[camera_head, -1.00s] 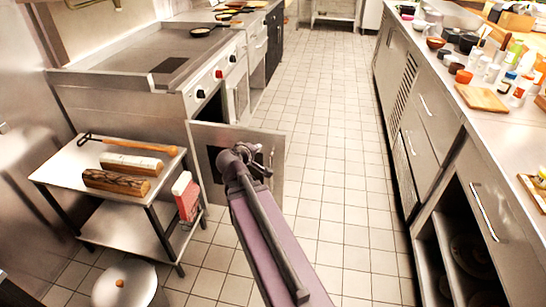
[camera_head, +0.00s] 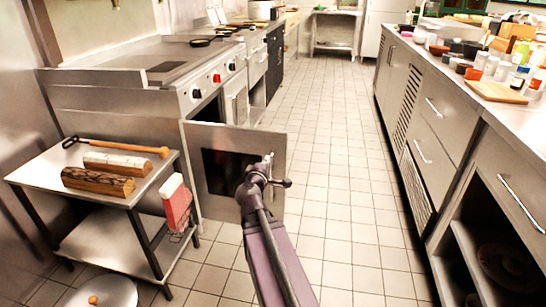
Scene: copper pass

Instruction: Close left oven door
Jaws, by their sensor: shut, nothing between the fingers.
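The left oven door (camera_head: 215,135) is a steel panel with a dark window, standing open into the aisle. It swings out from the front of the steel range (camera_head: 135,103), and the dark oven opening (camera_head: 208,112) shows behind and above it. My gripper (camera_head: 266,163) is shut and empty, in front of the door near its right side. My wrist hides part of the door's lower right. I cannot tell whether the fingers touch the door.
A small steel table (camera_head: 40,177) with two logs (camera_head: 100,181) and a red box (camera_head: 176,203) at its side stands close left of the door. A long counter (camera_head: 468,150) runs along the right. The tiled aisle (camera_head: 335,130) between is clear.

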